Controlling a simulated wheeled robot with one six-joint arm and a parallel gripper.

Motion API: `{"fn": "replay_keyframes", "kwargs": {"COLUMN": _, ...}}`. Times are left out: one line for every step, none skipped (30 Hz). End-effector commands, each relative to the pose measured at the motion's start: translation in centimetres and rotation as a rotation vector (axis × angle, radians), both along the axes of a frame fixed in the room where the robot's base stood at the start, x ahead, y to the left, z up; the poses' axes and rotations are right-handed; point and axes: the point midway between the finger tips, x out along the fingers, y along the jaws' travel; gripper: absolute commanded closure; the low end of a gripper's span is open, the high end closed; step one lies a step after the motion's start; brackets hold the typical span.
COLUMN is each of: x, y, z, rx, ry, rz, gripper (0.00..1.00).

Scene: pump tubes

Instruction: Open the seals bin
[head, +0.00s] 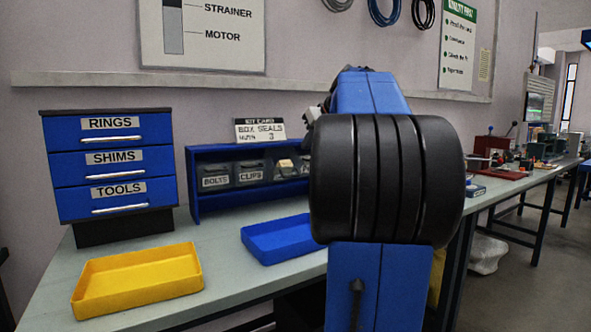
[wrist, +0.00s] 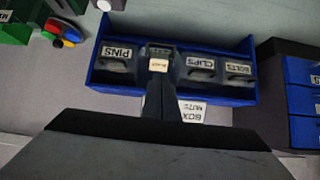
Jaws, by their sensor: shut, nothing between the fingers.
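The seals bin is not plainly readable by its label. A dark bin (head: 286,172) stands third from the left in the blue rack, right of the clips bin (head: 249,172), with a small beige piece at its top. In the wrist view, which is upside down, the beige piece (wrist: 158,65) shows between the pins bin (wrist: 118,62) and the clips bin (wrist: 199,68). My gripper (wrist: 158,80) is shut and points at this spot, covering much of the bin's front. I cannot tell contact or how far the bin is open. My arm hides the gripper in the head view.
The blue rack (head: 196,187) also holds the bolts bin (head: 215,176). A kit card (head: 260,130) stands on top. A blue drawer cabinet (head: 108,165) is at left. A yellow tray (head: 137,279) and blue tray (head: 278,239) lie on the bench in front.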

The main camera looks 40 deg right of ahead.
Motion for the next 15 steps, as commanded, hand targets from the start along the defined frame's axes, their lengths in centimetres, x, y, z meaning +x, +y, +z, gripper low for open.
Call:
{"fn": "replay_keyframes", "kwargs": {"x": 0.1, "y": 0.0, "z": 0.0, "rx": -0.011, "ry": 0.002, "rz": 0.009, "gripper": 1.0}}
{"fn": "replay_keyframes", "kwargs": {"x": 0.1, "y": 0.0, "z": 0.0, "rx": -0.015, "ry": 0.003, "rz": 0.013, "gripper": 1.0}}
{"fn": "replay_keyframes", "kwargs": {"x": 0.2, "y": 0.0, "z": -0.2, "rx": -0.017, "ry": 0.004, "rz": 0.015, "gripper": 1.0}}
{"fn": "replay_keyframes", "kwargs": {"x": 0.4, "y": -0.1, "z": -0.3, "rx": -0.017, "ry": 0.004, "rz": 0.016, "gripper": 1.0}}
{"fn": "replay_keyframes", "kwargs": {"x": 0.6, "y": -0.1, "z": -0.4, "rx": -0.017, "ry": 0.004, "rz": 0.017, "gripper": 1.0}}
{"fn": "replay_keyframes", "kwargs": {"x": 0.9, "y": -0.1, "z": -0.7, "rx": -0.017, "ry": 0.004, "rz": 0.017, "gripper": 1.0}}
{"fn": "replay_keyframes", "kwargs": {"x": 1.2, "y": -0.2, "z": -0.9, "rx": -0.017, "ry": 0.004, "rz": 0.017, "gripper": 1.0}}
{"fn": "replay_keyframes", "kwargs": {"x": 1.5, "y": -0.3, "z": -1.2, "rx": -0.017, "ry": 0.004, "rz": 0.017, "gripper": 1.0}}
{"fn": "replay_keyframes", "kwargs": {"x": 2.0, "y": -0.4, "z": -1.6, "rx": -0.016, "ry": 0.004, "rz": 0.018, "gripper": 1.0}}
{"fn": "replay_keyframes", "kwargs": {"x": 2.3, "y": -0.5, "z": -1.9, "rx": -0.015, "ry": 0.005, "rz": 0.017, "gripper": 1.0}}
{"fn": "replay_keyframes", "kwargs": {"x": 2.7, "y": -0.6, "z": -2.3, "rx": -0.015, "ry": 0.005, "rz": 0.017, "gripper": 1.0}}
{"fn": "replay_keyframes", "kwargs": {"x": 3.3, "y": -0.7, "z": -2.8, "rx": -0.014, "ry": 0.004, "rz": 0.016, "gripper": 1.0}}
{"fn": "replay_keyframes", "kwargs": {"x": 3.7, "y": -0.8, "z": -3.1, "rx": -0.014, "ry": 0.005, "rz": 0.018, "gripper": 1.0}}
{"fn": "replay_keyframes", "kwargs": {"x": 4.1, "y": -0.8, "z": -3.4, "rx": -0.015, "ry": 0.004, "rz": 0.018, "gripper": 1.0}}
{"fn": "replay_keyframes", "kwargs": {"x": 4.6, "y": -1.0, "z": -3.9, "rx": -0.014, "ry": 0.004, "rz": 0.016, "gripper": 1.0}}
